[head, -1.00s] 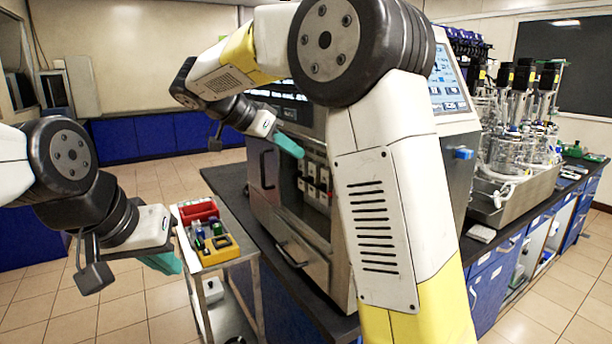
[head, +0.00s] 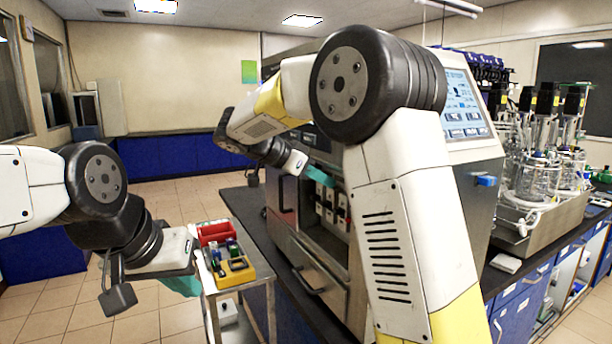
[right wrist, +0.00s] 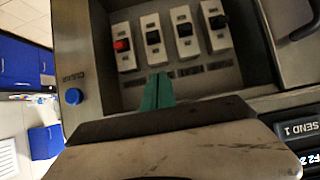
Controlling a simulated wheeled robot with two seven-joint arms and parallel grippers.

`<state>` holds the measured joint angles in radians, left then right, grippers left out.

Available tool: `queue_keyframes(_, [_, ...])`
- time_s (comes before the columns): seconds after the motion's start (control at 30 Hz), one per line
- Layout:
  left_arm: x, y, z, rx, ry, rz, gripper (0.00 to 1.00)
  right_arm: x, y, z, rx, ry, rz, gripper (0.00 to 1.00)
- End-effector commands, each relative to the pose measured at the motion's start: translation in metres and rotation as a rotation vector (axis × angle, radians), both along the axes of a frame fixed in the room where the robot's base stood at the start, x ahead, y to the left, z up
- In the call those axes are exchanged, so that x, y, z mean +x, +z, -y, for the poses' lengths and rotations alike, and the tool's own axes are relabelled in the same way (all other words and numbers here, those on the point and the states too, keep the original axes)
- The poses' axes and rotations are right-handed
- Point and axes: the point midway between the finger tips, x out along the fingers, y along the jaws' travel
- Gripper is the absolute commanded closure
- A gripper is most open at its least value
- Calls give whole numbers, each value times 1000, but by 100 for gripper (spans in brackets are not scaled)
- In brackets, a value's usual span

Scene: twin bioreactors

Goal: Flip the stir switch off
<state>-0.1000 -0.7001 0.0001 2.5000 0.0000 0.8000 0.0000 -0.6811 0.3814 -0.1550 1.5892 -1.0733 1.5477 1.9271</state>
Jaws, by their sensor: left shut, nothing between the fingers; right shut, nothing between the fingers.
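Several switches sit in a row in a recessed bay of the steel cabinet (head: 313,234). In the right wrist view one has a red rocker (right wrist: 122,45) and the others have black rockers (right wrist: 184,30). Their labels are too blurred to read, so I cannot tell which is the stir switch. My right gripper (right wrist: 158,92) is shut and empty, its teal fingertips in front of the row, below the second switch from the left; contact cannot be told. In the head view it is at the bay (head: 318,176). My left gripper (head: 184,285) is shut and empty, left of the cabinet.
A blue button (right wrist: 74,96) is on the panel left of the bay. A cart (head: 270,292) with a red bin (head: 215,232) and a yellow rack (head: 237,270) stands beside the dark bench. Glass vessels (head: 545,180) stand at the right. The floor at left is clear.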

Motion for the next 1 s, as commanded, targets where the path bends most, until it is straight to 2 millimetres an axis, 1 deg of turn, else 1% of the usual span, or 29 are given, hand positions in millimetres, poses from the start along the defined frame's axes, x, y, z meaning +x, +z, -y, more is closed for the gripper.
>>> queue_keyframes(0.03, [0, 0, 0, 0, 0, 0, 100, 3, -6, 10, 0, -3, -3, 100])
queue_keyframes(0.17, [0, 0, 0, 0, 0, 0, 100, 11, -20, 30, 0, -2, -3, 100])
queue_keyframes(0.3, [0, 0, 0, 0, 0, 0, 100, 9, -41, 21, -1, 2, -3, 100])
queue_keyframes(0.47, [0, 0, 0, 0, 0, 0, 100, 7, -54, 17, 0, 2, -1, 100])
queue_keyframes(0.6, [0, 0, 0, 0, 0, 0, 100, 7, -57, 16, 1, 1, -1, 100])
queue_keyframes(1.0, [0, 0, 0, 0, 0, 0, 100, 6, -58, 15, -11, 2, 3, 100])
